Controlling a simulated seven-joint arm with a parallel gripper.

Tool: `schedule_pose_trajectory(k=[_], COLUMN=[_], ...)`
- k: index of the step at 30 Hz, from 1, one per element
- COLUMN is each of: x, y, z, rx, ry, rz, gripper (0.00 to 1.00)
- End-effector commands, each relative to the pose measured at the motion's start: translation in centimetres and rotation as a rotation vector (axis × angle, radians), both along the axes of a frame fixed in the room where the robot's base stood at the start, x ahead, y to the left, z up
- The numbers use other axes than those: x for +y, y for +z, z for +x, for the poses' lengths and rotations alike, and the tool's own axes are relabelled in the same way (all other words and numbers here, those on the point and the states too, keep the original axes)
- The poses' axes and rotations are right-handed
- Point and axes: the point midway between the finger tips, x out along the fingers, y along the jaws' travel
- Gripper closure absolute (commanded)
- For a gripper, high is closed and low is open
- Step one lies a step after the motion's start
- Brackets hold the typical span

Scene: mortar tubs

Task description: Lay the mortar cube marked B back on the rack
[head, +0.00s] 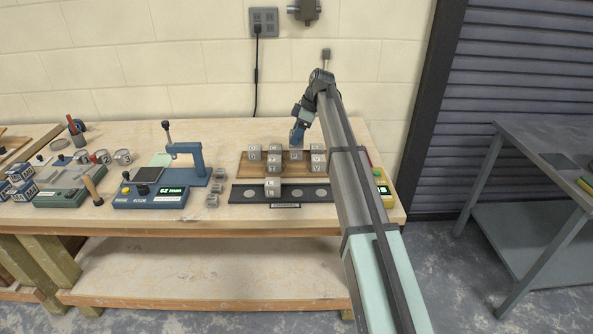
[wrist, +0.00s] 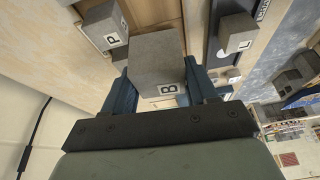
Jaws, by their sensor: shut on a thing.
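The mortar cube marked B (wrist: 158,65) is a grey block with its white label facing the wrist camera. My gripper (wrist: 160,84) is shut on it, with a blue finger on each side. In the head view my gripper (head: 298,134) points down over the back of the wooden rack (head: 244,169), and a grey cube (head: 296,154) shows just under the fingers. I cannot tell whether cube B touches the rack. Other grey cubes stand on the rack, including one marked D (head: 254,152) and one marked V (head: 317,163).
A black strip (head: 245,194) with pale round discs lies in front of the rack, with one cube (head: 272,188) on it. Several small cubes (head: 212,200) and a blue tester (head: 150,197) stand to the left. In the wrist view, cube P (wrist: 112,38) is close beside cube B.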

Motion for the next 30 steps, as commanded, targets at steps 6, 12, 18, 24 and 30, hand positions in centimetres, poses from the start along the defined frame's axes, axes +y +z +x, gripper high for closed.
schedule_pose_trajectory(k=[6, 12, 18, 24, 30], x=[0.0, 0.0, 0.0, 0.0, 0.0], y=[-0.5, -3.0, -5.9, -7.3, -9.8], z=[-0.4, -0.5, -0.5, -0.5, -0.5], rx=[-0.015, -0.016, -0.017, -0.017, -0.016], ry=[0.066, 0.070, 0.069, 0.069, 0.069], rz=[-0.001, -0.001, -0.001, -0.001, -0.001], gripper=[0.83, 0.83, 0.83, 0.83, 0.83])
